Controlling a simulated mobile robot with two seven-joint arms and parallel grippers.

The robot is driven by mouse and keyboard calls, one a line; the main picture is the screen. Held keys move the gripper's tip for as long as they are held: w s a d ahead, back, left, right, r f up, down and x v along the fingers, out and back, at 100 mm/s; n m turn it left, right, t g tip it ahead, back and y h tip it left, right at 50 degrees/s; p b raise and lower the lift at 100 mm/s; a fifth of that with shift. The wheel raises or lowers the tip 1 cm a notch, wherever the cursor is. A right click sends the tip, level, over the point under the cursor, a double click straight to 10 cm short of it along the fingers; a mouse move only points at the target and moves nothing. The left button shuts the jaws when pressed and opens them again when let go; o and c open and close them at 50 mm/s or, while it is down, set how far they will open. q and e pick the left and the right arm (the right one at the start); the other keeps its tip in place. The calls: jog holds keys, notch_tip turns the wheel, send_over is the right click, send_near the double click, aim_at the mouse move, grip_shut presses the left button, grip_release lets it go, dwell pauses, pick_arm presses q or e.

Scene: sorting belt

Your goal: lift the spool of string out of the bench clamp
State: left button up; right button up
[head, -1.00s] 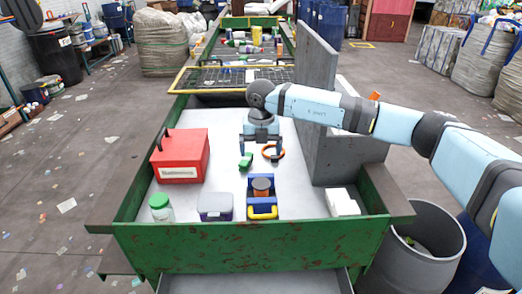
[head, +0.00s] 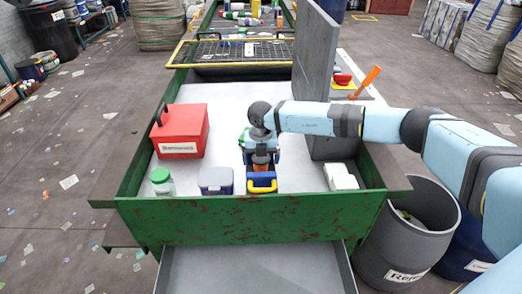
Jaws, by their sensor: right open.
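My left gripper is out of view.
A red toolbox (head: 181,128), a green-lidded jar (head: 161,181) and a grey-purple box (head: 215,181) lie left of the clamp. A white block (head: 341,176) is to the right. A grey upright panel (head: 314,55) stands behind it. A green object (head: 243,138) is partly hidden behind my gripper.

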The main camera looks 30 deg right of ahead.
aim_at(261, 159)
jog(key=c, duration=1)
jog(key=shift+s+a+r+p, duration=0.1)
jog(key=shift+s+r+p, duration=0.05)
jog(key=shift+s+p, duration=0.15)
jog(key=shift+s+a+r, duration=0.1)
jog(key=shift+r+p, duration=0.1)
jog(key=shift+p, duration=0.2)
jog(key=shift+r+p, duration=2.55)
jog(key=shift+r, duration=1.55)
